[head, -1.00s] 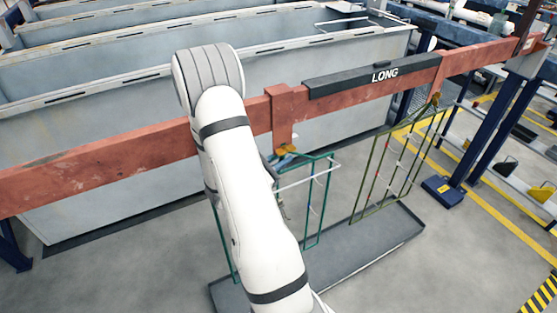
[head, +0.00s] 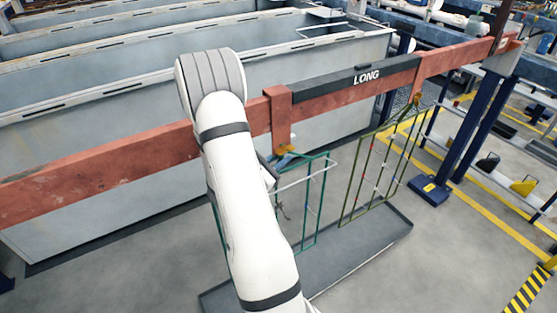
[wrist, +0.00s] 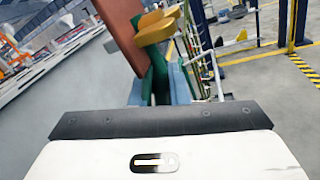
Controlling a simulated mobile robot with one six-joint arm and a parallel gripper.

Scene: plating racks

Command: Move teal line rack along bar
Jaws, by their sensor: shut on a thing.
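The teal line rack (head: 308,200) hangs below the red bar (head: 143,152), under a red hook block that sits over the bar. Its yellow knob (head: 284,153) shows just under the bar, and in the wrist view the yellow knob (wrist: 158,27) stands above the rack's green stem (wrist: 158,75). My gripper (wrist: 160,92) is shut on the green stem, between its blue-grey fingers.
An olive rack (head: 383,168) hangs from the bar further right. A black plate marked LONG (head: 342,83) lies along the bar between the two hooks. A grey drip tray (head: 345,255) lies on the floor below. Grey tanks (head: 90,105) stand behind the bar.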

